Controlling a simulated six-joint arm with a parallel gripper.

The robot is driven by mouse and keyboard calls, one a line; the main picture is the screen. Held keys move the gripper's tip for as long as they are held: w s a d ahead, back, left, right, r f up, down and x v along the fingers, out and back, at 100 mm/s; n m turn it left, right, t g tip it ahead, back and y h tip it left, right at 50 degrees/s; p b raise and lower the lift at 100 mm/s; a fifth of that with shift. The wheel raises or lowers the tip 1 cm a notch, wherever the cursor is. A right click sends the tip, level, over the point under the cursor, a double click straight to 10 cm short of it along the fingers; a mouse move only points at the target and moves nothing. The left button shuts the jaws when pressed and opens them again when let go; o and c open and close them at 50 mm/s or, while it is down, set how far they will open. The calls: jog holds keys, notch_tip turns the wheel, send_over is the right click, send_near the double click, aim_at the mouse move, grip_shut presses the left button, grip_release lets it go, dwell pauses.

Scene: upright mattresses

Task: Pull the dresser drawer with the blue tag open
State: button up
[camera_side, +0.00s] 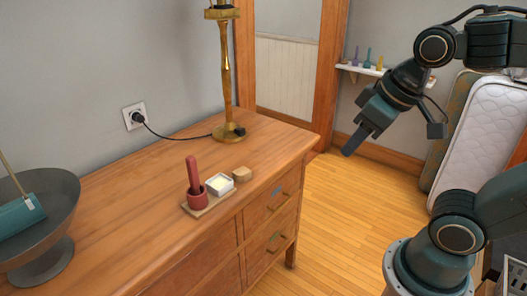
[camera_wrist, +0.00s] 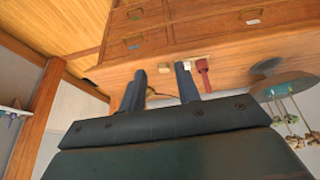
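The wooden dresser (camera_side: 130,200) stands at left and centre. A small blue tag (camera_side: 277,190) is on its upper right drawer (camera_side: 262,207), above that drawer's brass handle (camera_side: 280,203). This drawer looks shut. A lower drawer (camera_side: 268,248) with its own handle (camera_side: 277,241) is also shut. In the wrist view the dresser front is upside down, with the tagged drawer (camera_wrist: 152,43) beyond the fingers. My gripper (camera_side: 355,142) is in the air to the right of the dresser, apart from it. In the wrist view its two fingers (camera_wrist: 161,86) are spread with nothing between them.
A wall shelf (camera_side: 362,69) and upright mattresses (camera_side: 484,135) stand behind. Floor before the drawers is clear.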

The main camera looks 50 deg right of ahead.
jog(key=w+d+f+n+g+h, duration=0.2)
jog(key=w+f+g+h, duration=0.3)
jog(key=w+f, duration=1.2)
jog(key=n+t+h, duration=0.5)
jog(key=n+h, duration=0.3)
jog(key=h, duration=0.1)
send_near(282, 206)
jog(key=v, duration=0.3)
jog(key=shift+a+f, duration=0.1)
jog(key=shift+a, duration=0.3)
jog(key=shift+d, duration=0.1)
jog(key=shift+x, duration=6.8)
jog(key=shift+s, duration=0.1)
grip_shut()
